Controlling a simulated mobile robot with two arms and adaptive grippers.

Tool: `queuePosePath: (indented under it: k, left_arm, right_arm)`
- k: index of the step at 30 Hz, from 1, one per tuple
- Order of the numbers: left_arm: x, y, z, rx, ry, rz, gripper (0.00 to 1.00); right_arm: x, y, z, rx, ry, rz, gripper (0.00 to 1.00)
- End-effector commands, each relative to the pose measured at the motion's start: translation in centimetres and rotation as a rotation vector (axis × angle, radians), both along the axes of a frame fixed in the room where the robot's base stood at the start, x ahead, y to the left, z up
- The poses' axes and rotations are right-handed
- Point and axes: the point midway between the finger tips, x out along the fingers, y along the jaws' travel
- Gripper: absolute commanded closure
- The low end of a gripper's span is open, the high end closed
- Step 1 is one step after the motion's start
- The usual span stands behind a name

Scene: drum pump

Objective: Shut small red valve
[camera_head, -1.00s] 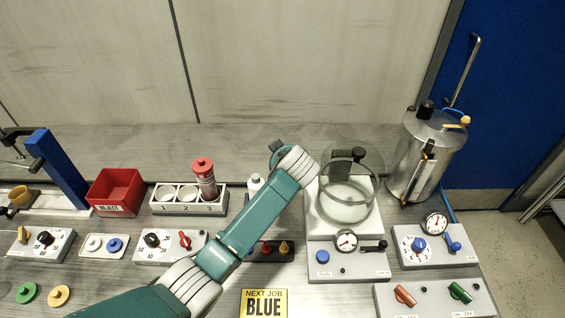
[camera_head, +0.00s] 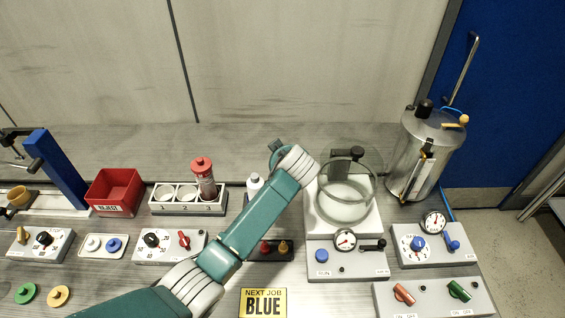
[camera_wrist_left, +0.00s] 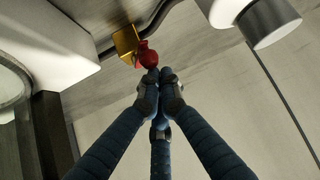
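The small red valve handle (camera_wrist_left: 148,55) sits on a brass-coloured body (camera_wrist_left: 126,41) beside a dark pipe in the left wrist view. My left gripper (camera_wrist_left: 158,78) has its dark blue fingers drawn together, with the tips right at the lower end of the red handle. The tips seem to touch or nearly touch it; I cannot tell if any of it is between them. In the head view my left arm reaches across the bench, and its fingers and this valve cannot be made out. My right gripper is not in view.
A glass-domed unit (camera_head: 345,205) stands just right of my left wrist, with a steel drum (camera_head: 425,155) further right. A white bottle (camera_head: 254,185) and a dark block with knobs (camera_head: 272,249) are close to my arm. A red bin (camera_head: 116,190) stands left.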

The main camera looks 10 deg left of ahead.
Motion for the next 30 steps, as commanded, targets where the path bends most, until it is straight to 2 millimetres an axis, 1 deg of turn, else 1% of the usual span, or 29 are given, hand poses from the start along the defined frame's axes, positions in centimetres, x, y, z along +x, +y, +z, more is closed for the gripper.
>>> queuePosePath:
  k: [1, 21, 30]
  left_arm:
    - [-0.4, 0.0, -0.7, 0.0, 0.017, 0.002, 1.0]
    - [-0.4, 0.0, -0.7, 0.0, 0.017, 0.002, 1.0]
    - [0.9, -0.1, -0.7, 0.001, 0.012, 0.002, 1.0]
  right_arm:
    - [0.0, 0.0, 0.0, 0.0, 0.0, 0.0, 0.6]
    - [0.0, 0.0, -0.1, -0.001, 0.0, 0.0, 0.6]
    - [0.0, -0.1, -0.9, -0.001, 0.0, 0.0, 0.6]
